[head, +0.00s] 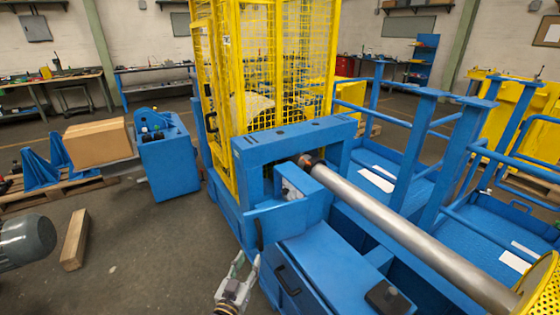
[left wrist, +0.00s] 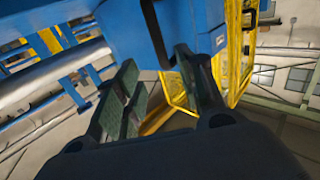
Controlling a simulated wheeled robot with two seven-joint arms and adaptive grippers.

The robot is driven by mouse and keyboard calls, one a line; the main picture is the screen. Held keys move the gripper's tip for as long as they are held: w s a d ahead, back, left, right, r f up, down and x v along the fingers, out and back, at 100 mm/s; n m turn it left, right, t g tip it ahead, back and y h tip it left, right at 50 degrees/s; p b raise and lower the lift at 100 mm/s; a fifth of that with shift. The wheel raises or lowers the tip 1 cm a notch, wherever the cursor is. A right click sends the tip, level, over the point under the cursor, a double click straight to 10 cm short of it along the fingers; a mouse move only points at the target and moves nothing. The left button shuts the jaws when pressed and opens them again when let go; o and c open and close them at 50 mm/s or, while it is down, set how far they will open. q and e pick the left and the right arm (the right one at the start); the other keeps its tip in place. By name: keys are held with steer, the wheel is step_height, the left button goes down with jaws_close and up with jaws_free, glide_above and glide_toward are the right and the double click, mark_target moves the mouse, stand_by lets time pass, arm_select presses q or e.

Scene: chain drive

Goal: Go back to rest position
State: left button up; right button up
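My left gripper (head: 246,264) is at the lower middle of the head view, in front of the blue machine housing (head: 325,262). Its two dark fingers also show in the left wrist view (left wrist: 160,88), spread apart with nothing between them. A blue door-like panel (head: 290,220) with a dark handle (head: 259,234) stands just above the gripper. In the left wrist view a black handle (left wrist: 154,32) on a blue surface lies just beyond the fingertips; I see no grip on it. My right gripper is not in view.
A steel shaft (head: 410,235) runs to the lower right. A yellow mesh cage (head: 270,65) rises behind the blue frame. Blue railings (head: 410,130) stand at right. A cardboard box (head: 98,143), a wooden beam (head: 75,240) and a grey motor (head: 25,242) are at left. Open floor (head: 150,260) lies between.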

arm_select(q)
steer(key=s+a+f+g+y+p, duration=0.1)
steer(key=s+a+f+g, duration=0.3)
steer(key=f, duration=0.8)
steer(key=s+f+g, duration=0.2)
steer(key=s+f, duration=0.3)
steer(key=f, duration=0.6)
steer(key=s+a+f+g+y+p, duration=0.15)
steer(key=s+f, duration=0.35)
steer(key=f, duration=0.7)
steer(key=s+a+f+g, duration=0.3)
steer(key=s+a+f, duration=0.1)
steer(key=s, duration=0.6)
steer(key=s+a+f+g+y, duration=0.1)
steer(key=s+a+f+g, duration=0.1)
steer(key=s+a+f, duration=0.2)
steer(key=s+a+f+g+p, duration=0.1)
steer(key=s+a+f+g, duration=0.2)
steer(key=s+f, duration=0.6)
steer(key=s+a, duration=0.1)
steer(key=s, duration=0.5)
steer(key=shift+s+a+f+g+y, duration=0.15)
steer(key=shift+s+a+g+y, duration=0.2)
steer(key=shift+a, duration=0.05)
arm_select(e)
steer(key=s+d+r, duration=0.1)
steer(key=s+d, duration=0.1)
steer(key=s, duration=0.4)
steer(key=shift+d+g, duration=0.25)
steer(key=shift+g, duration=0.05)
